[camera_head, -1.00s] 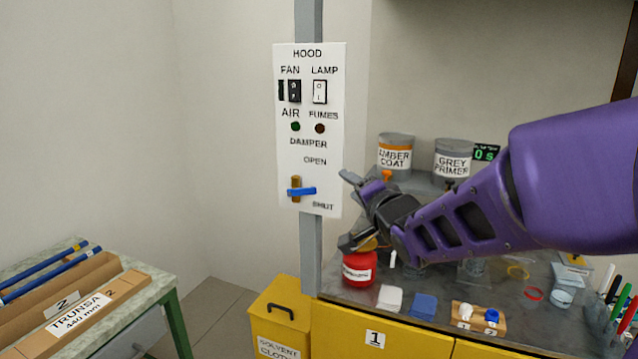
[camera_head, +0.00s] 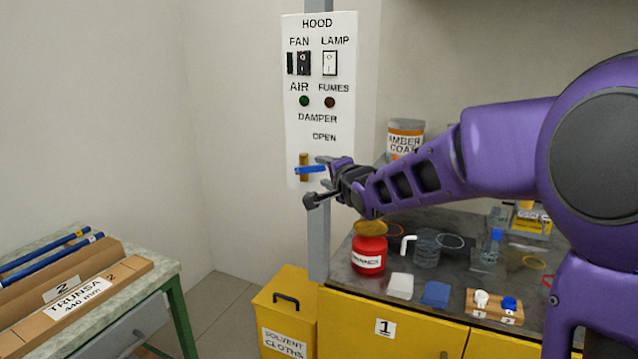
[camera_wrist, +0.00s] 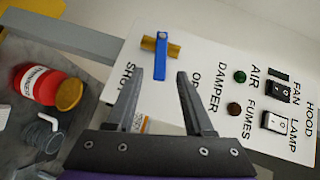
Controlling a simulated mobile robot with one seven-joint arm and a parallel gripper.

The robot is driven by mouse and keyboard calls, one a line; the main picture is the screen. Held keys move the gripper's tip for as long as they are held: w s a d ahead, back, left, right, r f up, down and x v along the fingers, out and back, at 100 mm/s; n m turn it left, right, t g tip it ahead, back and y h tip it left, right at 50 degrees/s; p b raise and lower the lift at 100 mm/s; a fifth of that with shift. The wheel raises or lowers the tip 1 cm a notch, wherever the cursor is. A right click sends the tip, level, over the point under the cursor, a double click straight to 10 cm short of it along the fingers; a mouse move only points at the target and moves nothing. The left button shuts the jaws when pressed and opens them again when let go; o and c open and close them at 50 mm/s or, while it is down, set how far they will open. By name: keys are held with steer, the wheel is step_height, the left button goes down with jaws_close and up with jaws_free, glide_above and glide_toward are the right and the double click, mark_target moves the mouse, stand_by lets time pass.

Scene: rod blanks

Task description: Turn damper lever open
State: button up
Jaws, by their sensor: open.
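The damper lever (camera_head: 311,169) is a blue handle on a brass pivot, on the white hood panel (camera_head: 318,65). In the head view it lies roughly level, pointing right, below the word OPEN. It also shows in the wrist view (camera_wrist: 160,60), just beyond my fingertips. My gripper (camera_head: 314,180) is open at the panel's lower right, with its fingers toward the lever. In the wrist view the lever's free end lies near the gap between the fingers (camera_wrist: 158,80), apart from both as far as I can tell. My gripper hides the SHUT label in the head view.
A grey post (camera_head: 319,235) carries the panel. Below stand a red container (camera_head: 369,256) and a yellow solvent cloths bin (camera_head: 284,315). The bench holds a grey-white jug (camera_head: 427,250) and small items.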

mark_target(318, 169)
steer(key=b+x, duration=0.1)
steer(key=x, duration=0.4)
steer(key=shift+w+a+b, duration=0.1)
steer(key=shift+w+b, duration=0.2)
jaws_close()
stand_by(1.2)
